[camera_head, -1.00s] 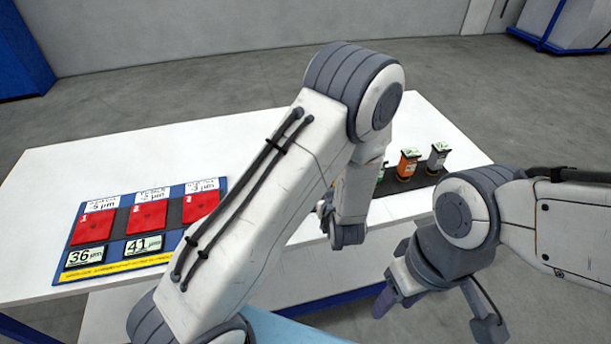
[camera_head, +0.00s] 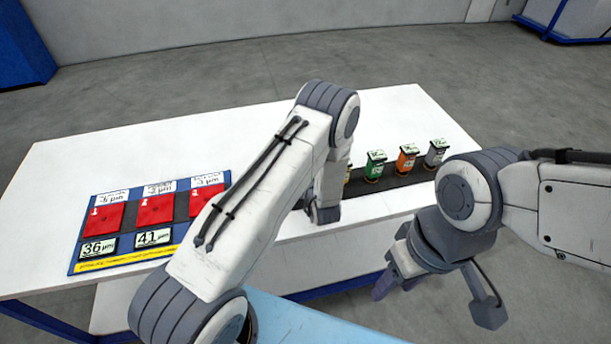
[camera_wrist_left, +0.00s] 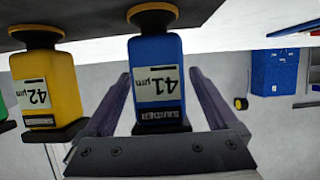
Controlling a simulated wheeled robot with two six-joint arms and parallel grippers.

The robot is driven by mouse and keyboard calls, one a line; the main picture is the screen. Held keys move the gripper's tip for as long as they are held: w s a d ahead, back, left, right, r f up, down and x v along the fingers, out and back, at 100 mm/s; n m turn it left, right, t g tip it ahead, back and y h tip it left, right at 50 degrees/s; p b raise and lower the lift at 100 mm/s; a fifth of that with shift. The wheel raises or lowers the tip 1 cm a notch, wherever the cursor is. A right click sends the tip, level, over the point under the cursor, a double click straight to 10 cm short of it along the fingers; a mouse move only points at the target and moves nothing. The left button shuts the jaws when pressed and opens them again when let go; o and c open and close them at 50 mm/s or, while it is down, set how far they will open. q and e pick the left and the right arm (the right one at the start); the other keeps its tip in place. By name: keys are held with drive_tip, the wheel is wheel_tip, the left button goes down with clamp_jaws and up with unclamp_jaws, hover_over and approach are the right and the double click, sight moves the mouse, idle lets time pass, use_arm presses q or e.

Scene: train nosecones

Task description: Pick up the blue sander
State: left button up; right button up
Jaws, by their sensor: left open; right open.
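The blue sander (camera_wrist_left: 158,78), labelled 41 µm, stands between the fingers of my left gripper (camera_wrist_left: 160,72) in the left wrist view, which shows the scene upside down. The left gripper is open, with one finger on each side of the sander; I cannot tell whether either touches it. In the head view my left arm hides the blue sander, and the left gripper (camera_head: 322,212) is low at the table's front edge. My right gripper (camera_head: 437,297) is open and empty, in front of the table.
A yellow sander (camera_wrist_left: 42,85), labelled 42 µm, stands beside the blue one. Green (camera_head: 375,165), orange (camera_head: 406,160) and grey (camera_head: 435,153) sanders stand on the dark strip (camera_head: 388,187). A blue board (camera_head: 78,258) with red pads lies at the table's left.

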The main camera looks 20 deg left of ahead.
use_arm(q)
drive_tip(key=shift+w+a+f, duration=0.2)
drive_tip(key=shift+w+a, duration=0.05)
drive_tip(key=shift+w, duration=0.1)
drive_tip(key=shift+c, duration=0.3)
clamp_jaws()
drive_tip(key=shift+r, duration=0.1)
drive_tip(key=shift+r, duration=0.45)
drive_tip(key=s+d+r+b, duration=0.1)
drive_tip(key=d+r+b, duration=0.3)
drive_tip(key=d+r, duration=0.6)
drive_tip(key=shift+s+d, duration=0.3)
drive_tip(key=shift+d, duration=0.55)
